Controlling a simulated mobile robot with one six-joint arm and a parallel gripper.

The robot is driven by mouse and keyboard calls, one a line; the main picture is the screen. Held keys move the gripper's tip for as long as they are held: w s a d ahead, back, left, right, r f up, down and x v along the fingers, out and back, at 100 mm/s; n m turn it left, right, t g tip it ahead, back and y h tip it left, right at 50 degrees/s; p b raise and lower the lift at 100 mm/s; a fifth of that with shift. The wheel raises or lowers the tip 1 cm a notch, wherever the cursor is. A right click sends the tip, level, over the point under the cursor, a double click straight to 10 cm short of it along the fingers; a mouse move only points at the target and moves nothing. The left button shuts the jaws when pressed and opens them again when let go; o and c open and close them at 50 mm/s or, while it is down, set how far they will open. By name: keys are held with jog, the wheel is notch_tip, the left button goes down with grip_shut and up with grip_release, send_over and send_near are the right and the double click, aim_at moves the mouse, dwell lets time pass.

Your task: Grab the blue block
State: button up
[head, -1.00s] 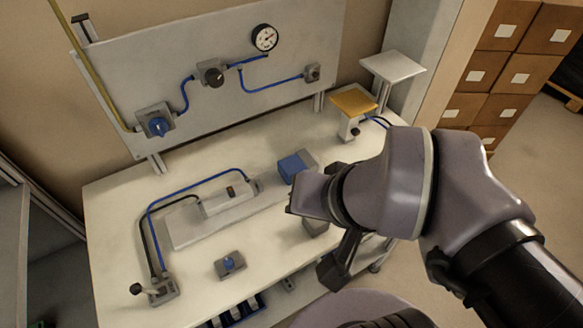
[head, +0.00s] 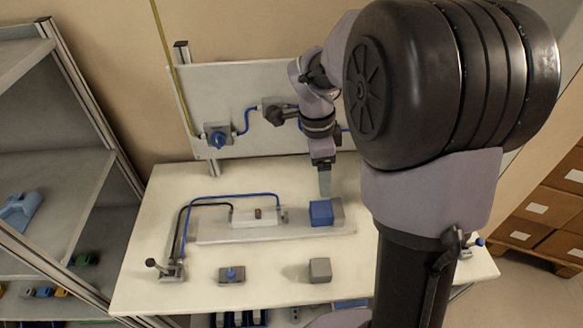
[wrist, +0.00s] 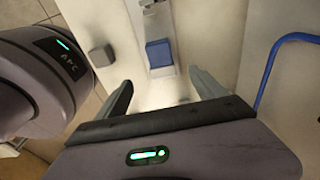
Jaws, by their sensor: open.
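The blue block (head: 321,213) sits near the right end of a low pale plate (head: 290,233) on the white table, against a grey piece (head: 337,208). It also shows in the wrist view (wrist: 159,54), beyond the fingertips and roughly between their lines. My gripper (head: 325,190) hangs pointing down just above and behind the block in the head view. In the wrist view its two fingers (wrist: 161,88) are spread wide with nothing between them. The block is apart from the fingers.
A loose grey block (head: 320,270) and a small blue-knobbed box (head: 231,274) stand at the table's front. A lever box (head: 171,268) is at the left, with hoses running to a white unit (head: 257,216) on the plate. A panel with valves (head: 218,136) rises behind.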

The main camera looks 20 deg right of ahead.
jog(key=b, duration=0.3)
send_near(321, 209)
jog(key=f, duration=0.2)
jog(key=d+f, duration=0.1)
jog(key=f, duration=0.2)
jog(key=shift+s+f, duration=0.1)
jog(key=shift+s, duration=0.05)
jog(key=f+b, duration=0.1)
jog(key=f, duration=0.1)
jog(key=f+b, duration=0.1)
jog(key=f, duration=0.2)
jog(key=shift+d+f+b, duration=0.2)
jog(key=shift+f+b, duration=0.05)
jog(key=shift+b, duration=0.1)
jog(key=shift+r, duration=0.15)
jog(key=shift+c, duration=0.9)
grip_shut()
